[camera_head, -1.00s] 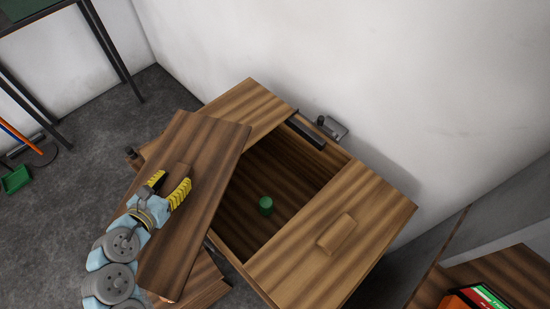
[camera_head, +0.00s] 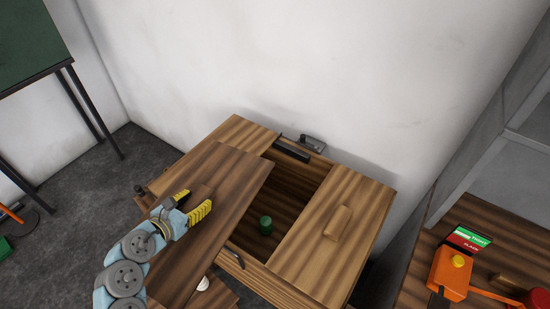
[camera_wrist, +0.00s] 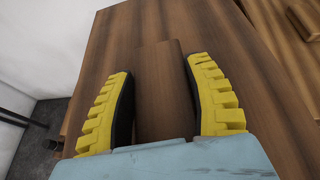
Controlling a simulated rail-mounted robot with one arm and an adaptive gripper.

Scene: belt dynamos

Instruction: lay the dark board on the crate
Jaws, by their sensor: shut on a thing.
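My gripper (camera_head: 189,203) is shut on the raised grip block (camera_wrist: 165,85) of the dark board (camera_head: 232,182). In the wrist view the yellow fingers stand on both sides of this block, and the dark board (camera_wrist: 130,40) fills most of the picture. The board overlaps the left part of the wooden crate (camera_head: 318,258); I cannot tell whether it touches it. The crate's dark opening shows right of the board, with a green cylinder (camera_head: 265,225) inside. A lighter plank with a handle (camera_head: 348,205) covers the crate's right side.
A dark bar and bracket (camera_head: 312,143) sit at the crate's back edge, near the white wall.

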